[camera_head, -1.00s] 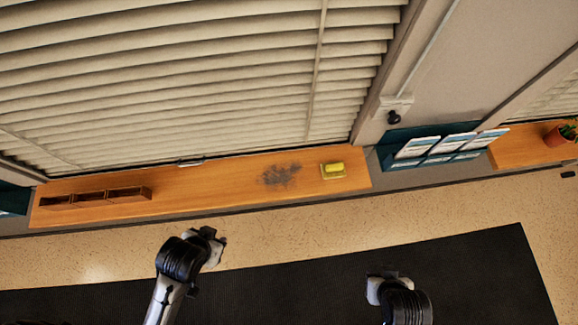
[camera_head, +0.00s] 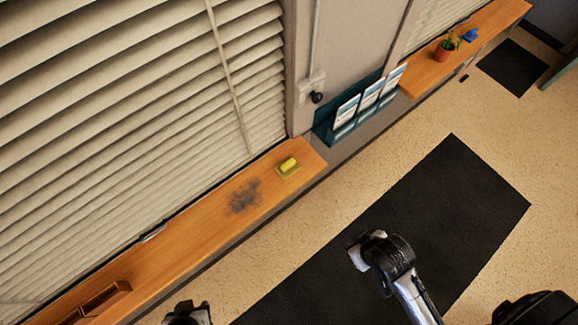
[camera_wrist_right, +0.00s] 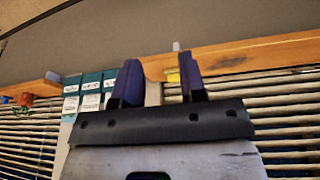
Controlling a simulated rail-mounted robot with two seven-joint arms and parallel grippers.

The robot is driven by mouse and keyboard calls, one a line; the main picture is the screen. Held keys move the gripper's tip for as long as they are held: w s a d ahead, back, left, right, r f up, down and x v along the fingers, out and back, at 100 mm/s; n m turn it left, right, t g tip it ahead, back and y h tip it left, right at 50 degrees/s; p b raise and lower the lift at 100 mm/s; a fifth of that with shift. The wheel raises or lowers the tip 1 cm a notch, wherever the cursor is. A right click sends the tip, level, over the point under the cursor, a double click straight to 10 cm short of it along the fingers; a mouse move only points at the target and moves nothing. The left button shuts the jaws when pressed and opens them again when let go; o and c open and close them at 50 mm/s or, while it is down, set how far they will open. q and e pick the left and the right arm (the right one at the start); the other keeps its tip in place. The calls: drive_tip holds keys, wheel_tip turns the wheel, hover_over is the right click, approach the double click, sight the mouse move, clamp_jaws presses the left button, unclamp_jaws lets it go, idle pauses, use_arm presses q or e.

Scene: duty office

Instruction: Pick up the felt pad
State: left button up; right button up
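The felt pad appears to be the small yellow block (camera_head: 288,165) on a thin yellowish base, near the right end of the wooden sill (camera_head: 195,235). It also shows as a yellow patch (camera_wrist_right: 173,77) between the finger outlines in the right wrist view, farther off. My left gripper (camera_head: 190,310) is at the bottom edge, partly cut off, apart from the pad; its finger opening is unclear. My right gripper (camera_head: 358,252) is over the dark floor mat, below and right of the pad. Its two purple fingers (camera_wrist_right: 158,80) stand apart with nothing held.
A dark smudge (camera_head: 244,196) marks the sill left of the pad. A brown divided box (camera_head: 100,300) sits at the sill's lower left. A teal leaflet rack (camera_head: 325,127) stands beyond the sill's right end. A potted plant (camera_head: 444,52) is farther right.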

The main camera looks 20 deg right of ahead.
drive_tip(key=o, duration=0.7)
drive_tip(key=shift+a, duration=0.25)
drive_tip(key=o, duration=0.5)
drive_tip(key=shift+c, duration=0.2)
